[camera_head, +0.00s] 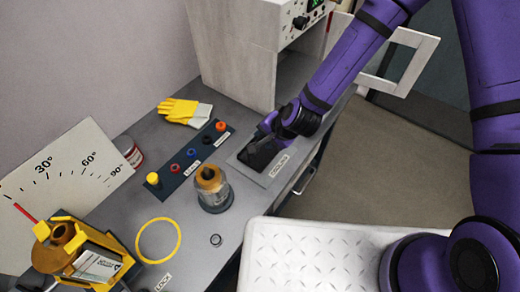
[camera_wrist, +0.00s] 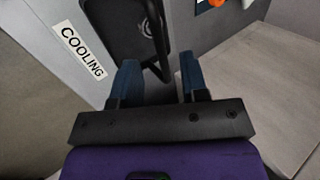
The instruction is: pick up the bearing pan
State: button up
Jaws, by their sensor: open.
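The bearing pan appears to be the dark, flat, black-rimmed pan (camera_head: 261,151) on the grey plate labelled COOLING, near the counter's front edge. In the wrist view the pan (camera_wrist: 113,28) is at the upper middle, with a round mark on its floor. My gripper (camera_head: 268,127) is over the pan's far right end in the head view. In the wrist view its two blue fingers (camera_wrist: 160,80) are apart, with a black bar along the pan's right side reaching down between them. I cannot tell whether either finger touches it. The far end of the pan is cut off.
A dark rack of coloured knobs (camera_head: 190,158) stands left of the plate, with yellow gloves (camera_head: 185,111) behind. A glass jar with a brown top (camera_head: 212,190) is nearer. A white cabinet (camera_head: 235,60) stands at the back. A yellow ring (camera_head: 158,240) lies front left.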

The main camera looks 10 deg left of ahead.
aim_at(259, 141)
jog(key=x, duration=0.5)
jog(key=shift+s, duration=0.1)
grip_shut()
